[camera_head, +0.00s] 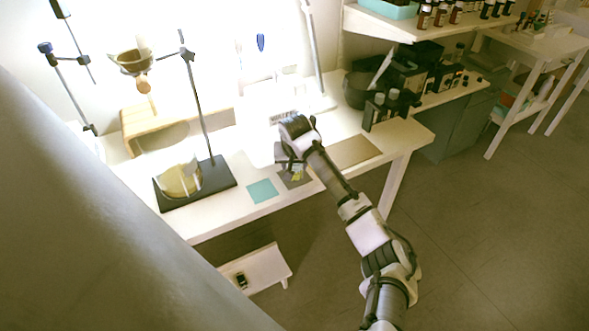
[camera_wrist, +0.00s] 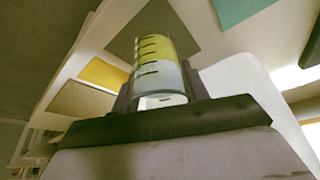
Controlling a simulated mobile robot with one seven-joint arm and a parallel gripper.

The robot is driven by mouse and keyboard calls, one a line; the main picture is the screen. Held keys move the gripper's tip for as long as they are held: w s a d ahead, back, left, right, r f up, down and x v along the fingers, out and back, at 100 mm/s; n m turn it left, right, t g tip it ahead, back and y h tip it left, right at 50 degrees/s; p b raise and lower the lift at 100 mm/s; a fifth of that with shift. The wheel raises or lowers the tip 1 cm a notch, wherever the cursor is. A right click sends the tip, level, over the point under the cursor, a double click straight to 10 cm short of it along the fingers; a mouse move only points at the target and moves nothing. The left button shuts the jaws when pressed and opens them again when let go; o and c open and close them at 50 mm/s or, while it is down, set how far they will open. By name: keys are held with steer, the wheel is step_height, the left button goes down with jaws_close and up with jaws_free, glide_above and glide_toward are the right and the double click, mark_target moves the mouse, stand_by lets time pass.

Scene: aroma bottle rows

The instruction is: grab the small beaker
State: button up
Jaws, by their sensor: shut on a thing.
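The small beaker (camera_wrist: 156,62) is clear with dark graduation marks and a yellow tint in its upper part in the wrist view. My gripper (camera_wrist: 160,84) is shut on it, with one dark finger on each side. In the head view my gripper (camera_head: 290,168) is over the front part of the white table, above a dark grey mat (camera_head: 304,184). Only a small yellowish bit of the beaker shows there, as my arm hides the rest. I cannot tell whether the beaker touches the mat.
A teal mat (camera_head: 262,191) lies left of the dark mat, and a brown board (camera_head: 355,151) lies to the right. A stand base (camera_head: 221,179) with a larger glass vessel (camera_head: 180,178) is at left. Dark bottles (camera_head: 374,109) stand at the table's right end.

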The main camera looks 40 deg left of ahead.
steer(key=shift+c, duration=1)
steer(key=shift+r, duration=0.1)
steer(key=shift+s+d+r+b, duration=0.1)
steer(key=shift+d+r+b, duration=0.1)
steer(key=shift+b, duration=0.2)
step_height(320, 180, up, 6)
steer(key=b, duration=0.1)
steer(key=s+d, duration=0.3)
steer(key=d, duration=0.6)
steer(key=s+d+b, duration=0.1)
steer(key=s+d, duration=0.3)
steer(key=d, duration=0.5)
steer(key=shift+r+b, duration=0.2)
steer(key=shift+b, duration=0.1)
